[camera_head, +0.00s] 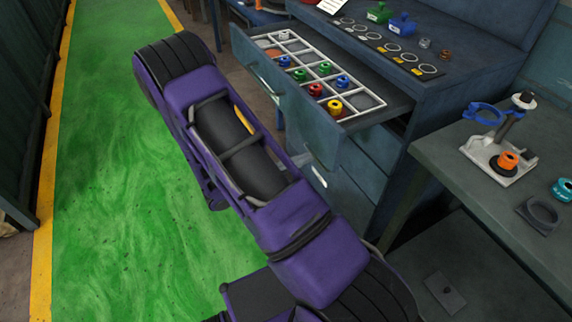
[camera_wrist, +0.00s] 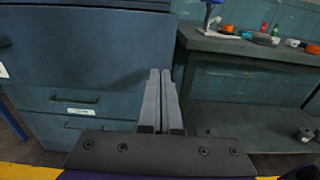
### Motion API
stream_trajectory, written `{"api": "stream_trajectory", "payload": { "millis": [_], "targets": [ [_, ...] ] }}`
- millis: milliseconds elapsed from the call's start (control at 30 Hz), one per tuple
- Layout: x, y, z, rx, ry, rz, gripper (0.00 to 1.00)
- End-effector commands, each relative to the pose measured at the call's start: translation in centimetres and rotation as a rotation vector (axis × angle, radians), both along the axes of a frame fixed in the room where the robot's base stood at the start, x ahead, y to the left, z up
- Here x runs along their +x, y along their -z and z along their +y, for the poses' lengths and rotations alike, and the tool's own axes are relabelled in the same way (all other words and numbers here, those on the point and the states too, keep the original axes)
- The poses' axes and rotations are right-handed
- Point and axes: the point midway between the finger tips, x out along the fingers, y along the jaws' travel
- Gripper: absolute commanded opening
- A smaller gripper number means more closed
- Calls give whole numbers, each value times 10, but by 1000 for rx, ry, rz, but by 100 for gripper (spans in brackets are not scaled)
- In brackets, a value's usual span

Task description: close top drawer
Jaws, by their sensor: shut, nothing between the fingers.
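The top drawer (camera_head: 262,80) of the blue cabinet is pulled out in the head view. Its tray is divided by white strips into compartments holding several small coloured parts. In the wrist view a large blue panel (camera_wrist: 85,55), apparently the drawer front, fills the upper left. My gripper (camera_wrist: 160,72) is shut and empty, its fingers pointing forward near the right edge of that panel. I cannot tell whether they touch it. In the head view my purple arm lies left of and in front of the drawer, and my gripper is not visible there.
Lower drawers (camera_wrist: 75,105) with labels and handles are below, looking shut. A grey-green workbench (camera_head: 470,170) stands to the right, carrying a white stand (camera_head: 500,158) and small parts. The green floor lane (camera_head: 110,180) on the left is clear.

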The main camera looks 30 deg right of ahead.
Motion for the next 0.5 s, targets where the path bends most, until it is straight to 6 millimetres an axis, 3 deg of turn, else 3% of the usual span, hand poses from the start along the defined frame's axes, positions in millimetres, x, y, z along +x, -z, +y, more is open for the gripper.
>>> {"api": "stream_trajectory", "payload": {
  "millis": [200,500],
  "targets": [
    [0,0,-41,0,4,-1,0],
    [2,0,-60,1,0,-1,0]
  ]
}}
